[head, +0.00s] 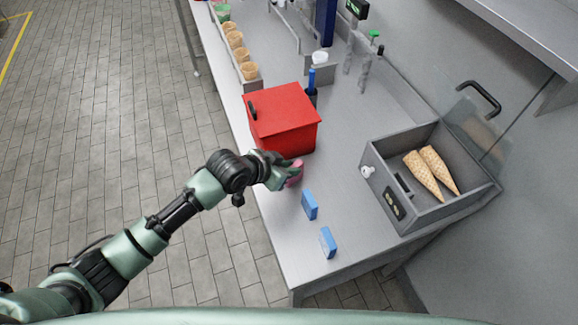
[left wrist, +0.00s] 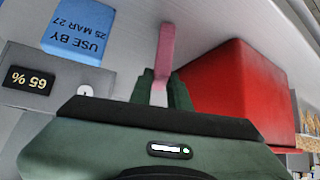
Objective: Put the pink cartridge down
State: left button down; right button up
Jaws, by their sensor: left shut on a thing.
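The pink cartridge (head: 296,168) is in my left gripper (head: 288,174), in front of the red box on the grey table. In the left wrist view the pink cartridge (left wrist: 165,50) stands out between the two green fingers (left wrist: 162,88), which are shut on it. I cannot tell whether the cartridge touches the table top. My right gripper is not in view.
The red box (head: 283,122) with a black handle stands close to my left gripper. Two blue blocks (head: 309,204) (head: 327,242) stand to the right on the table (head: 290,225). A grey bin (head: 445,205) holds two cones (head: 423,176). Cups (head: 235,40) line the back left edge.

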pick_arm(q)
jog(key=shift+f, duration=0.15)
jog(key=c, duration=1.3)
grip_release()
jog(key=shift+c, duration=0.2)
jog(key=shift+r, duration=0.25)
jog(key=b+v, duration=0.1)
jog(key=v, duration=1.1)
